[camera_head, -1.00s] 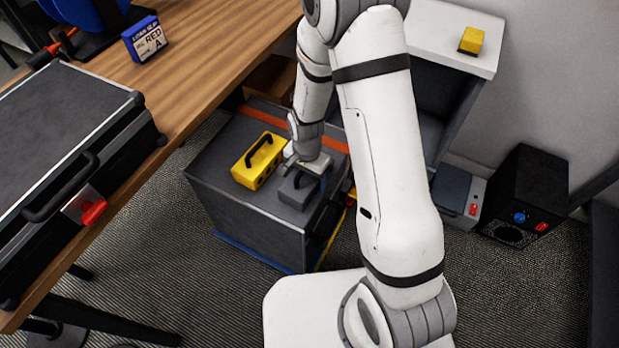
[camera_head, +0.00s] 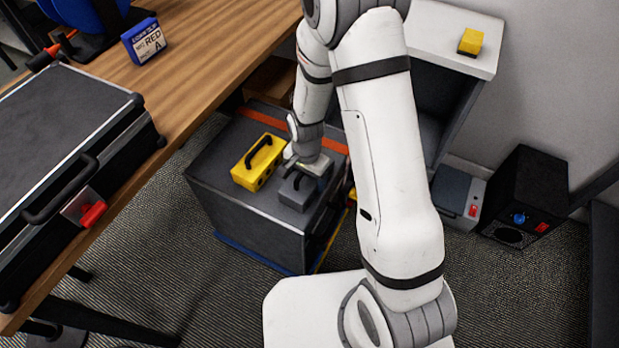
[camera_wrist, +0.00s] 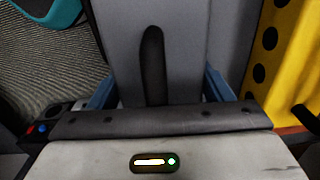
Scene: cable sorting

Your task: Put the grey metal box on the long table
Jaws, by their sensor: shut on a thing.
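The grey metal box (camera_head: 296,198), with a dark handle on top, is at the top of a large dark grey case at the middle of the head view. A yellow box is beside it. My gripper (camera_head: 304,180) reaches down over the grey box and is shut on it. In the wrist view the grey box (camera_wrist: 120,48) and its black handle fill the middle, with blue fingers of my gripper (camera_wrist: 160,90) on either side. I cannot tell whether the box touches the case top. The long table (camera_head: 220,40) has a wooden top and stands at the upper left.
The yellow box (camera_head: 246,176) stands close to the left of the grey box. A large black case (camera_head: 60,110) and a blue labelled box (camera_head: 146,40) are on the table, with bare wood to their right. A white cabinet (camera_head: 425,30) and a black speaker-like box (camera_head: 535,185) stand at right.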

